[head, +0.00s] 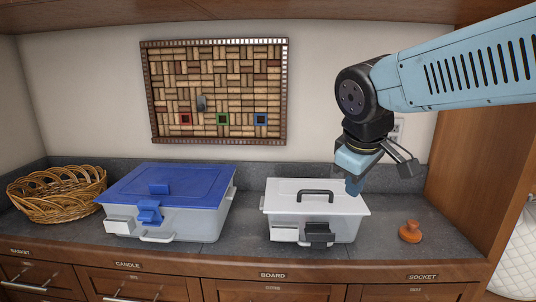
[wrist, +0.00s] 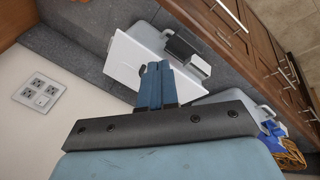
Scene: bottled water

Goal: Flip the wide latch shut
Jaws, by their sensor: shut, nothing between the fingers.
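A clear box with a white lid (head: 345,203) stands on the counter, its lid lying closed on top. Its front carries a dark grey latch (head: 319,235) and a white latch piece (head: 285,234). A blue-lidded box (head: 195,184) at left has a blue latch (head: 150,212) and a white latch piece (head: 118,226) on its front. I cannot tell for sure which latch is the wide one. My gripper (head: 354,187) is shut and empty above the right part of the white lid. In the wrist view, its fingertips (wrist: 158,66) show against the white lid (wrist: 130,60), near the dark latch (wrist: 180,47).
A wicker basket (head: 58,195) stands at far left and an orange-brown stopper (head: 410,232) lies right of the white-lidded box. A cork board (head: 215,92) hangs on the wall. A wooden cabinet side bounds the right. Counter is bare between the boxes.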

